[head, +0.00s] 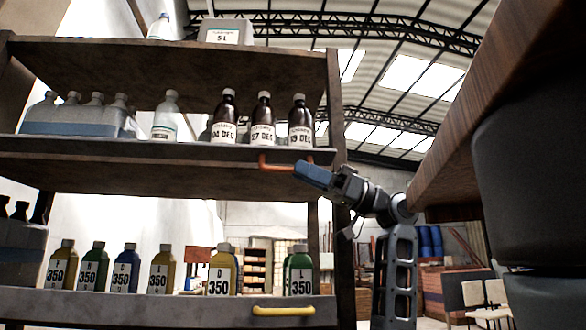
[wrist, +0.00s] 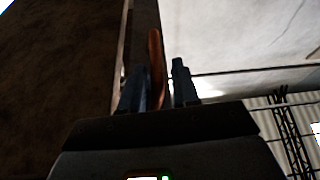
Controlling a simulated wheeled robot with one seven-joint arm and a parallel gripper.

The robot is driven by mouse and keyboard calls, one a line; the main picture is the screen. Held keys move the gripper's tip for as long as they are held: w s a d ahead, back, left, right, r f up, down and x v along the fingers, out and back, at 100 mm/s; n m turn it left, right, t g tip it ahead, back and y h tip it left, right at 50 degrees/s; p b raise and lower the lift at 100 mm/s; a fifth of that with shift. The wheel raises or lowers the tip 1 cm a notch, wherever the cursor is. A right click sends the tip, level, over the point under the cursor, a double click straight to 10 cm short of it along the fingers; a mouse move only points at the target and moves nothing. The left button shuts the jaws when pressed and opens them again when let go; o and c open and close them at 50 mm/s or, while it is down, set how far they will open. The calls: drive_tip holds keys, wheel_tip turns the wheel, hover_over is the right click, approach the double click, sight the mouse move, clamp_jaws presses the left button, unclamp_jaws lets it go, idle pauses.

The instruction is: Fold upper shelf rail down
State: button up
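The upper shelf rail (head: 150,149) runs along the front edge of the shelf that holds the brown bottles. Its orange handle (head: 267,166) sticks out near the right end. My gripper (head: 306,172) is at the right part of this handle, with its blue fingers pointing left toward it. In the wrist view the orange handle (wrist: 155,62) lies between my two fingers, nearer the left one. A gap shows between the handle and the right finger, so my gripper is open around the handle. The far part of the handle is partly hidden by my fingers in the head view.
Brown bottles (head: 262,122) stand on the upper shelf just above the handle. A lower shelf rail (head: 150,305) with a yellow handle (head: 283,311) is below, with labelled bottles behind it. The right shelf post (head: 336,110) is close to my gripper. A wooden slab (head: 480,120) overhangs at right.

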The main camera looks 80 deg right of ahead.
drive_tip(key=v, duration=0.4)
drive_tip(key=shift+s, duration=0.1)
drive_tip(key=shift+d, duration=0.1)
drive_tip(key=d+b+v, duration=0.1)
drive_tip(key=v, duration=0.8)
drive_tip(key=shift+w+d+r, duration=0.25)
drive_tip(key=shift+d+r, duration=0.1)
idle(0.5)
idle(0.4)
